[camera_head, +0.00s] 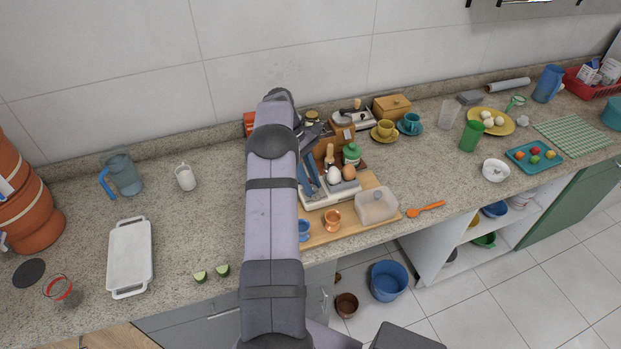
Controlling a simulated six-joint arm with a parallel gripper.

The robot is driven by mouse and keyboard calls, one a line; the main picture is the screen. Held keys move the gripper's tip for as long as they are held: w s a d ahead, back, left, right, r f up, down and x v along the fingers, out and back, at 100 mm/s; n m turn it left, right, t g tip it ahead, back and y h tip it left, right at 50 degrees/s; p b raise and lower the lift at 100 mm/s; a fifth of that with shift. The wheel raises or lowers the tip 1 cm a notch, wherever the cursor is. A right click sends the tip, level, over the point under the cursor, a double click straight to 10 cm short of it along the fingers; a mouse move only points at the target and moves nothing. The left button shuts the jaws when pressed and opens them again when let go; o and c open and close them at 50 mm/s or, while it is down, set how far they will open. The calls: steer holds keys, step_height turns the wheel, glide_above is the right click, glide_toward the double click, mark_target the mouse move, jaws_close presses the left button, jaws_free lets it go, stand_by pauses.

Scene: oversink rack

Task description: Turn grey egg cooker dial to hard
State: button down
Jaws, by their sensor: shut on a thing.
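My arm rises through the middle of the picture and bends over at the top. My gripper (315,132) shows only as a small dark shape right of that bend, above the crowded part of the counter. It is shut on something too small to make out. A white egg (333,175) and a brown egg (349,172) sit close together on a pale base (330,194), partly hidden by my arm. I cannot tell whether this base is the grey egg cooker. No dial or dial marking can be made out.
A wooden board (350,228) carries a clear container (376,206) and a copper-coloured cup (333,220). A green-lidded jar (351,153), a wooden box (391,107) and yellow and teal cups crowd the area behind. The counter left of my arm (205,225) is mostly clear.

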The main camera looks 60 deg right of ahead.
steer(key=shift+d+m+y, duration=0.1)
steer(key=shift+m+y, duration=0.3)
steer(key=shift+m, duration=0.6)
steer(key=c, duration=1.8)
jaws_free()
steer(key=shift+t, duration=0.3)
steer(key=shift+r, duration=0.15)
steer(key=shift+b+v, duration=0.4)
steer(key=shift+v, duration=1.75)
steer(key=shift+w+r+p, duration=0.15)
steer(key=shift+r+p, duration=0.3)
steer(key=shift+r, duration=0.05)
steer(key=p+v, duration=0.1)
steer(key=p, duration=0.3)
steer(key=shift+w+d+r, duration=0.1)
steer(key=shift+w+r, duration=0.05)
steer(key=shift+r, duration=0.2)
